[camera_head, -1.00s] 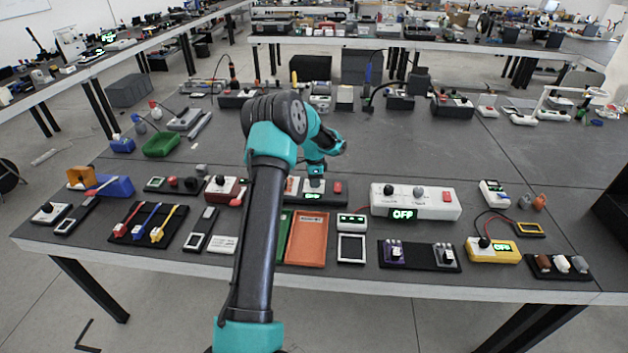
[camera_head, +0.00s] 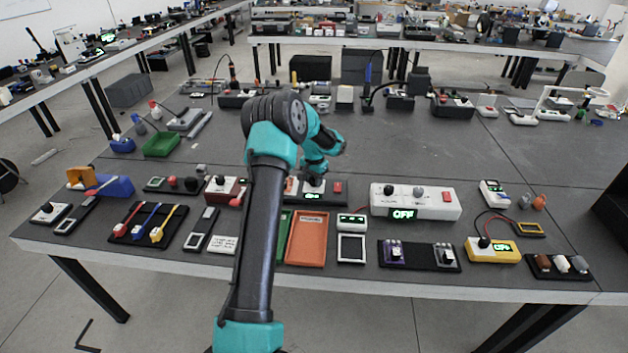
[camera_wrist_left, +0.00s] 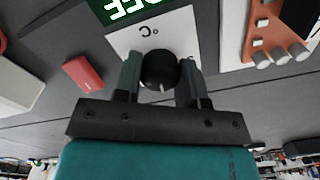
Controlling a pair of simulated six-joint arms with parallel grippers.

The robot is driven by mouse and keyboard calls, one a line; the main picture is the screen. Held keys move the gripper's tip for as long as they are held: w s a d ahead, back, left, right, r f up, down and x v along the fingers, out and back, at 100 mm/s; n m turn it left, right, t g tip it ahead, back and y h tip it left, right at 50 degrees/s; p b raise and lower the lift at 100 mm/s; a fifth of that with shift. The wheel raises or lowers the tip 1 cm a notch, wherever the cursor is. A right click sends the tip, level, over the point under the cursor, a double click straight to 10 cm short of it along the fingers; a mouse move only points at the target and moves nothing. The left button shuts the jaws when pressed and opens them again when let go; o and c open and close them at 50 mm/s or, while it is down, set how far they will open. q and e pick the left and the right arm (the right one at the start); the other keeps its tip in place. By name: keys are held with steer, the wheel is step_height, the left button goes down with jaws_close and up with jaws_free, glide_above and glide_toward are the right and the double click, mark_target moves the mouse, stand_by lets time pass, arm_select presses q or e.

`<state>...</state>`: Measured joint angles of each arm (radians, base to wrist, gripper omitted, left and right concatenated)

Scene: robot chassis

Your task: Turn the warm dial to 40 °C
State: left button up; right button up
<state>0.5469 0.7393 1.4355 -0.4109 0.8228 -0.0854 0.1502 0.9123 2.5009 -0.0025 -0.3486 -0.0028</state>
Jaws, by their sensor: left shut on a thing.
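The warm dial (camera_wrist_left: 159,70) is a round black knob with a white mark, on a white panel (camera_wrist_left: 190,32) lettered °C. My left gripper (camera_wrist_left: 160,62) is shut on it, one finger on each side. A green display (camera_wrist_left: 120,8) shows upside down and partly cut off at the top of the wrist view; its visible letters look like OFF. In the head view my left gripper (camera_head: 313,183) is down on this black-based unit, hiding the dial; the small display (camera_head: 313,196) is lit green. My right gripper is not in view.
A red button (camera_head: 338,187) sits beside the dial on the unit. A white box (camera_head: 450,205) with a green OFF display stands to the right, and an orange tray (camera_head: 307,240) lies in front. The table behind the unit is mostly clear.

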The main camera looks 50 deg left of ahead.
arm_select(q)
steer(key=shift+n, duration=0.7)
steer(key=o, duration=0.9)
steer(key=shift+r, duration=0.1)
step_height(320, 180, up, 17)
steer(key=shift+r, duration=0.15)
stand_by(0.4)
